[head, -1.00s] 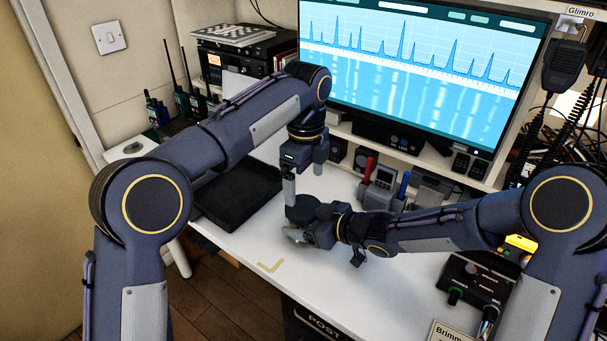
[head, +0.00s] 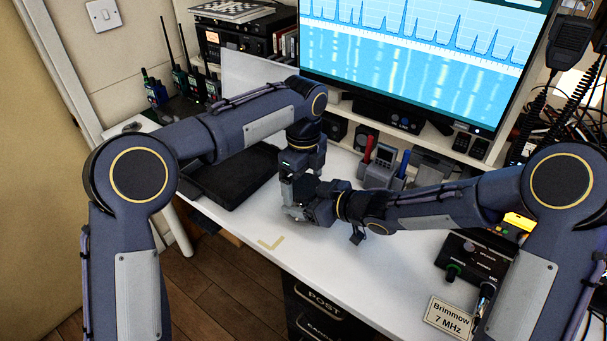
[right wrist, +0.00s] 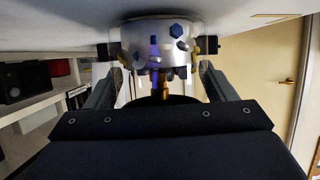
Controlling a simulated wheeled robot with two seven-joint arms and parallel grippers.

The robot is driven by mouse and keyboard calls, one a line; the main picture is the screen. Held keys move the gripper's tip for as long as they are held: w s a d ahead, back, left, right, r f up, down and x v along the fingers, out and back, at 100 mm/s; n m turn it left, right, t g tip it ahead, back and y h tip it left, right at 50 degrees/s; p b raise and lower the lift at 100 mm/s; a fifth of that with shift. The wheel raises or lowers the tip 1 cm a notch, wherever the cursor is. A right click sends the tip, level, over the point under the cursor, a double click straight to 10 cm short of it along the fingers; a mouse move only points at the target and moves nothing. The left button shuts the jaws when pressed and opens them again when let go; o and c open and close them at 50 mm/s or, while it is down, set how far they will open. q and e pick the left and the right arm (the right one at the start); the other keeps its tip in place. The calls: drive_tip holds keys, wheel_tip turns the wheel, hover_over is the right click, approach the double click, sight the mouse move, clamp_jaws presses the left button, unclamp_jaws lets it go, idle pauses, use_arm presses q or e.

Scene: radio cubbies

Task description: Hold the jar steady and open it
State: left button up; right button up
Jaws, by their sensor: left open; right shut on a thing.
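The jar (right wrist: 155,48) is a clear container with blue, gold and grey small parts in it. It appears inverted in the right wrist view, with its dark lid (right wrist: 165,100) below the body in the picture. My right gripper (head: 296,212) is shut on the jar body from the side, a finger pad on each side in the wrist view. My left gripper (head: 299,190) points down over the jar, open, with its fingers at lid height. Whether they touch the lid cannot be told. In the head view my grippers hide most of the jar.
A black tray (head: 232,180) lies to the left of the jar on the white desk (head: 340,265). A grey holder with red and blue items (head: 380,172) stands behind. A control box (head: 472,262) is at the right.

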use_arm(q)
drive_tip(key=c, duration=1)
drive_tip(key=n, duration=0.6)
drive_tip(key=shift+n, duration=0.4)
drive_tip(key=o, duration=1.1)
